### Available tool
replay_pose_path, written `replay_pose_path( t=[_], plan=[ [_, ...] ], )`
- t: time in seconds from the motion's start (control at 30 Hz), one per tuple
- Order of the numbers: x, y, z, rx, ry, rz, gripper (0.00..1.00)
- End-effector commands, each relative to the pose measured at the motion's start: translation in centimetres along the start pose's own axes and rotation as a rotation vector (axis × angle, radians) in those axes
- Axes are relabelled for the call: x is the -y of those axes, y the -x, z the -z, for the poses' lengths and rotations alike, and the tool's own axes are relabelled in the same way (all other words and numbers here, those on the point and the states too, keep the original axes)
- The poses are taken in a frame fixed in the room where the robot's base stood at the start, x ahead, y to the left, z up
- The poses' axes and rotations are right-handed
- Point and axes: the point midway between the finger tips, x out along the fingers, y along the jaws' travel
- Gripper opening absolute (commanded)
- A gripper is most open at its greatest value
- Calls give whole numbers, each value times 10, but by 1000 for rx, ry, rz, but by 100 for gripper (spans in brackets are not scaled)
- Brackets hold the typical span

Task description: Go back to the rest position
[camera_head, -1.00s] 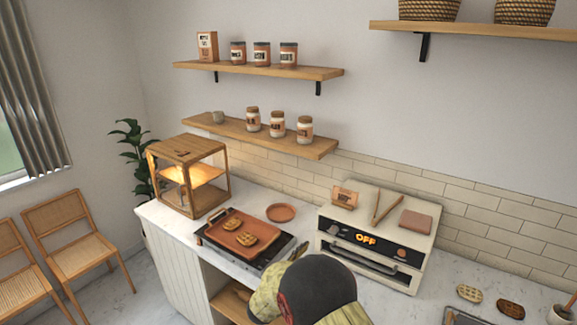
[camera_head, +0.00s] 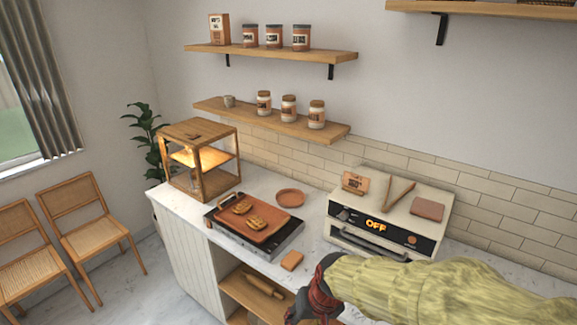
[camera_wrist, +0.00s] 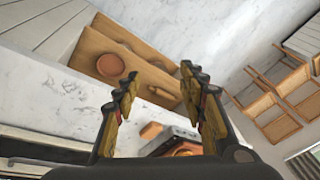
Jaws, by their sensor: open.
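My gripper (camera_head: 308,303) is at the bottom middle of the head view, in front of the counter and beside the oven's lower left, at the end of my arm, which comes in from the right. In the wrist view my gripper (camera_wrist: 160,100) shows its two fingers spread wide apart, with nothing between them. Its fingers are partly hidden by the arm in the head view.
A griddle (camera_head: 283,243) holds a terracotta tray with two grilled pieces. A small orange-brown block (camera_head: 292,261) lies on the counter close to my gripper. The oven (camera_head: 343,232) reads OFF. A wooden warmer cabinet (camera_head: 205,190) stands at left; chairs (camera_head: 92,232) stand on the floor.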

Motion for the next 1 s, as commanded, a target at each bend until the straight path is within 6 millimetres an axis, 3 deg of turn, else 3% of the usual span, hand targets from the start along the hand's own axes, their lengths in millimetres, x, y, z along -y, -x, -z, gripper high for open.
replay_pose_path(
  t=[0.03, 0.2, 0.37, 0.67, 1.0],
  plan=[
    [-12, 21, -18, 13, 12, -16, 41],
    [-52, 79, -78, 48, 40, -92, 41],
    [-84, 122, -115, -12, 40, -161, 41],
    [-105, 182, -123, -244, -16, -206, 41],
    [-110, 188, -123, -270, -39, -215, 41]
  ],
)
